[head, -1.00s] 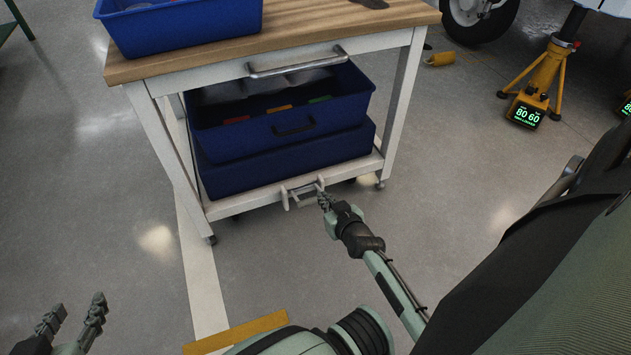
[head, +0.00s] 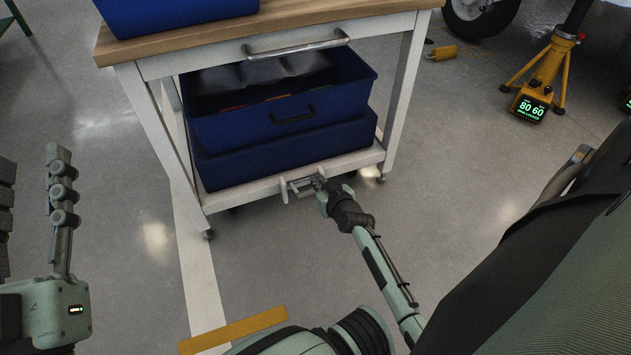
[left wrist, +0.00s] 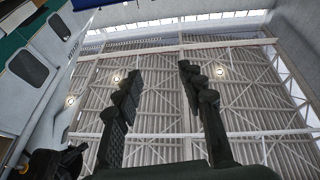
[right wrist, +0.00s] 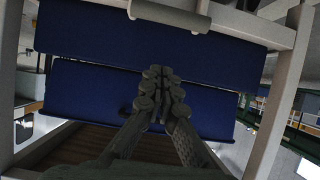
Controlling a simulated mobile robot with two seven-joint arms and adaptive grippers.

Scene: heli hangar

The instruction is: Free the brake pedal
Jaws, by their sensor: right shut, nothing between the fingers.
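The brake pedal (head: 284,190) is a small bracket with pale posts and a grey bar, low on the front edge of the white cart (head: 250,193). In the right wrist view a grey bar (right wrist: 170,15), which looks like the pedal, crosses the top. My right gripper (head: 318,180) is at the pedal's right end in the head view; it partly hides it, and I cannot tell if they touch. In the right wrist view its fingers (right wrist: 160,78) are together and empty. My left gripper (head: 32,190) is raised at the far left, fingers apart; the left wrist view (left wrist: 158,75) shows them empty.
The cart has a wooden top (head: 300,28), a front handle (head: 295,45) and stacked blue bins (head: 235,130) on its lower shelf. A yellow jack stand (head: 545,70) and a wheel (head: 480,15) stand at the upper right. The floor before the cart is mostly clear.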

